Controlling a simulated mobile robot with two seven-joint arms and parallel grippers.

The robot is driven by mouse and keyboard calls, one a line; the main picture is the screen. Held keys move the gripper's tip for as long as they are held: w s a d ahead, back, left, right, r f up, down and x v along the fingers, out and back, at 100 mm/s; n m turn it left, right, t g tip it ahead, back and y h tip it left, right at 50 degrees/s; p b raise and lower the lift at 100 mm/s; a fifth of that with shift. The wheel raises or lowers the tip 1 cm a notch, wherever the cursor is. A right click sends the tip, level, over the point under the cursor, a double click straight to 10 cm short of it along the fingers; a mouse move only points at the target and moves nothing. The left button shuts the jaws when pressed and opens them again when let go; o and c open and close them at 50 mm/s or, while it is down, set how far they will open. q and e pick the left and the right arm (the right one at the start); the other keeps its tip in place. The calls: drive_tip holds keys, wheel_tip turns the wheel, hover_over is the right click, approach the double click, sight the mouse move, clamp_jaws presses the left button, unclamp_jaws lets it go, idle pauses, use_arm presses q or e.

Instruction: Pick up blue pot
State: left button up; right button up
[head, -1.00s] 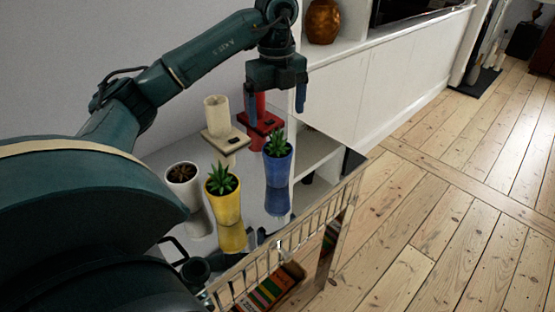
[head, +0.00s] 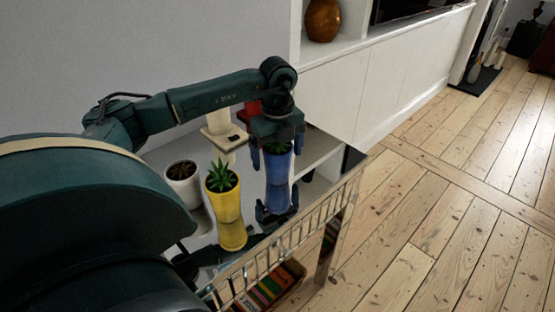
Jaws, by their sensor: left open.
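The blue pot (head: 279,170) stands upright on a shiny, mirror-like table top (head: 203,222), with its reflection below it. A green plant grows in it. My left gripper (head: 277,152) points down over the pot, open, with one finger at each side of its upper part. The gripper body hides much of the plant. I cannot tell whether the fingers touch the pot. My right gripper is not in view.
A yellow pot (head: 224,195) with a plant stands close left of the blue pot, with a white pot (head: 183,182) beyond it. A cream pot (head: 218,118) stands behind. A railing (head: 290,240) edges the table. Open floor (head: 440,220) lies to the right.

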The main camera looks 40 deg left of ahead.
use_arm(q)
drive_tip(key=shift+c, duration=0.3)
drive_tip(key=c, duration=1.3)
wheel_tip(320, 180, up, 10)
drive_tip(key=shift+f, duration=0.2)
drive_tip(key=shift+r, duration=0.2)
